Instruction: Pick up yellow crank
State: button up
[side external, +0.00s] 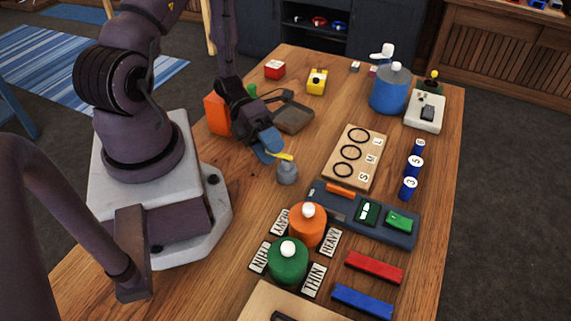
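The yellow crank (285,157) shows as a short yellow piece right at the blue fingertips of my gripper (268,148). It sticks out to the right of them, just above a small grey knob-like piece (287,174) on the table. The fingertips hide the crank's left part. I cannot tell whether the fingers are closed on it or only beside it, or whether it touches the grey piece.
An orange block (217,114) and a brown tray (294,119) are close to my gripper. A board with black rings (352,158) and a dark blue tray (363,216) lie to the right. Orange (308,226) and green (287,263) jars stand in front.

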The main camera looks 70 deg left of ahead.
jog(key=c, duration=0.8)
